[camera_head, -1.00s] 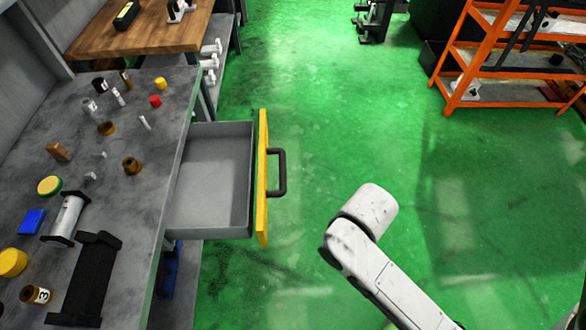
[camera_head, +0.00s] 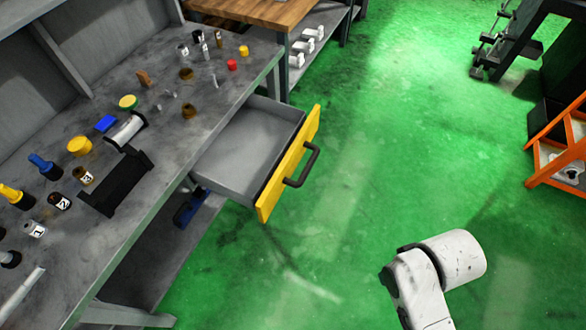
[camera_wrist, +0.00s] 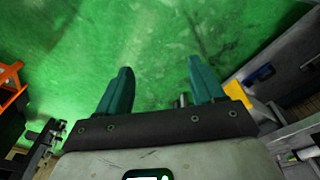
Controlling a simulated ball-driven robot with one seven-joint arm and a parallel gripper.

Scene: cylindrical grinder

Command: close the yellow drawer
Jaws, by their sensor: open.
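The yellow drawer (camera_head: 290,163) stands pulled out from under the grey workbench, its empty grey tray open on top. A dark bar handle (camera_head: 302,167) sits on its yellow front. In the wrist view, part of a yellow panel (camera_wrist: 238,92), which looks like the drawer front, shows just right of the right finger. My gripper (camera_wrist: 159,68) has two teal fingers spread apart with nothing between them but green floor. The gripper is not visible in the head view; only my white arm shows there, to the lower right of the drawer and apart from it.
The grey workbench (camera_head: 150,205) at left carries bottles, caps and a black stand (camera_head: 117,184). A wooden table (camera_head: 262,12) is at the back. An orange rack (camera_head: 545,180) stands at the right edge. Green floor in front of the drawer is clear.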

